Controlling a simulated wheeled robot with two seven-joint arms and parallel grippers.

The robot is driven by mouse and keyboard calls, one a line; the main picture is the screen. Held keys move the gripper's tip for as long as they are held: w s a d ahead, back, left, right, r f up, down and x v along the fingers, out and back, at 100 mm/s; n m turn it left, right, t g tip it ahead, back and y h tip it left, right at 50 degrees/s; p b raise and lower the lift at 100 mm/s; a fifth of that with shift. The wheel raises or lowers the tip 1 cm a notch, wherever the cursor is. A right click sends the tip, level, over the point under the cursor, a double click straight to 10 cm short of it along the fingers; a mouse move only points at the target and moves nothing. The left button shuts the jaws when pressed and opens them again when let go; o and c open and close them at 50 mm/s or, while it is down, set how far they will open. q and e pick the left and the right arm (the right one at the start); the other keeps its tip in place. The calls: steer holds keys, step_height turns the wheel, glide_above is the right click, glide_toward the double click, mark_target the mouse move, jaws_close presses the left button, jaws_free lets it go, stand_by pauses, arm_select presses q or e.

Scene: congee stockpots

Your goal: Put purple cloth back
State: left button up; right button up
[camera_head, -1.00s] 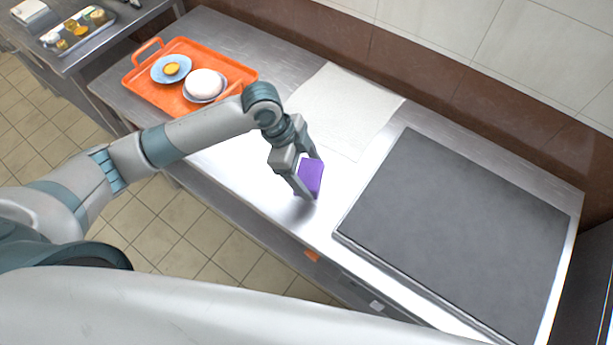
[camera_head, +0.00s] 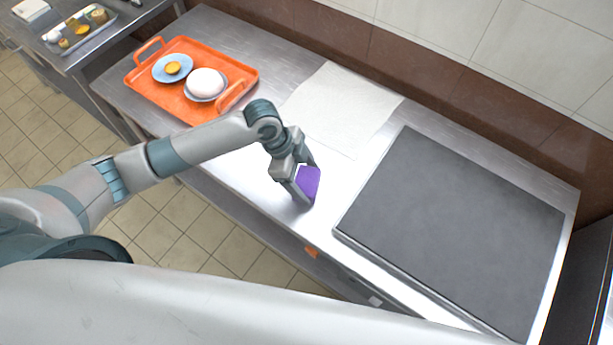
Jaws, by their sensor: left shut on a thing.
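The purple cloth (camera_head: 309,181) is a small folded block near the front edge of the steel counter, left of the dark griddle plate. My left gripper (camera_head: 307,188) is shut on it, with a finger on either side. The gripper points down at the counter; I cannot tell whether the cloth touches the surface. Part of the cloth is hidden by the near finger. My right gripper is not in view.
A white sheet (camera_head: 343,108) lies flat behind the gripper. A dark griddle plate (camera_head: 455,230) fills the counter's right. An orange tray (camera_head: 152,92) with a blue plate (camera_head: 172,68) and a white bowl (camera_head: 206,84) stands at the back left. Bare steel surrounds the gripper.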

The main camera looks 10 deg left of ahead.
arm_select(q)
steer(key=shift+f, duration=0.15)
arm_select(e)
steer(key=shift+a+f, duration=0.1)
arm_select(q)
steer(key=o, duration=1)
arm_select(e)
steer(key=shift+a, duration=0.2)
arm_select(q)
steer(key=shift+r, duration=0.2)
steer(key=b+v, duration=0.2)
steer(key=v, duration=1)
steer(key=shift+b, duration=0.35)
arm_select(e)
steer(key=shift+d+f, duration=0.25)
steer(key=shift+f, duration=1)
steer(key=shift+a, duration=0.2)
